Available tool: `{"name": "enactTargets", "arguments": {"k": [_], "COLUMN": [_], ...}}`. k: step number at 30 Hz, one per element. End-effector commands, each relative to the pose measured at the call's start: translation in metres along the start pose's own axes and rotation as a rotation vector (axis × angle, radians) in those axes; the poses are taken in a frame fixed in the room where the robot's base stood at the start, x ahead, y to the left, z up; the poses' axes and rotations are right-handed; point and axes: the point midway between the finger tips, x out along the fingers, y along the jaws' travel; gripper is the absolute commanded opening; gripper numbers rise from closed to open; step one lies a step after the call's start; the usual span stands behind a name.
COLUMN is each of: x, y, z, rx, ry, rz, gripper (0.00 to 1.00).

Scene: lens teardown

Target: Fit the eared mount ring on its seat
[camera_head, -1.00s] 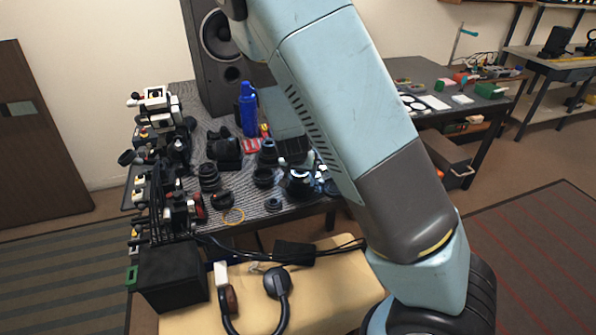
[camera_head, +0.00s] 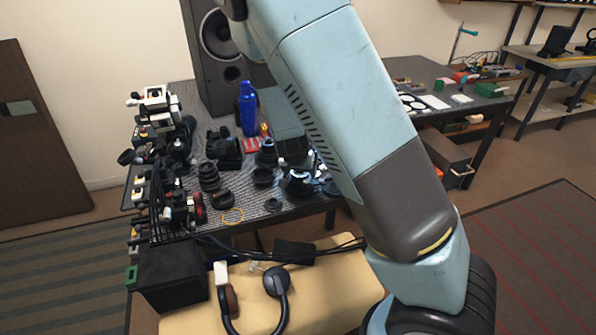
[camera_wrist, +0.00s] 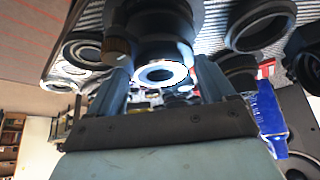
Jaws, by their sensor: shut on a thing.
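My gripper (camera_wrist: 165,82) is shut, with a blue finger on each side of a pale grey ring (camera_wrist: 163,73), which I take to be the mount ring. Its ears cannot be made out. A dark cylindrical lens body (camera_wrist: 170,22) lies directly beyond the ring in the wrist view. I cannot tell whether the ring touches it or is apart. In the head view my gripper (camera_head: 298,178) is small and low over the front right of the grey mat (camera_head: 250,212), and the ring there is hard to pick out.
Black lens parts (camera_head: 209,177) stand close around on the mat. A blue bottle (camera_head: 248,110) and a speaker (camera_head: 222,60) stand behind. Headphones (camera_head: 277,282) lie on the pale surface in front.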

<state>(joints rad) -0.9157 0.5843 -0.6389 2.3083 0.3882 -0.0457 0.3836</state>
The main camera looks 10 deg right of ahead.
Motion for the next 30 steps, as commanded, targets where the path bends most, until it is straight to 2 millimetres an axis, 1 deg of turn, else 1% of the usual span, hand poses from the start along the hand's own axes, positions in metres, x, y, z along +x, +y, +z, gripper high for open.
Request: {"name": "enactTargets", "arguments": {"k": [8, 9, 14, 24, 30], "x": [-0.0002, -0.0002, -0.0002, -0.0003, -0.0065], "y": [-0.0001, -0.0001, -0.0001, -0.0001, -0.0006], "z": [-0.0003, -0.0003, -0.0002, -0.0002, -0.0040], "rx": [0.000, 0.000, 0.000, 0.000, -0.001], "ry": [0.000, 0.000, 0.000, 0.000, 0.002], "rz": [0.000, 0.000, 0.000, 0.000, -0.001], "gripper": [0.51, 0.86, 1.00, 1.00, 1.00]}}
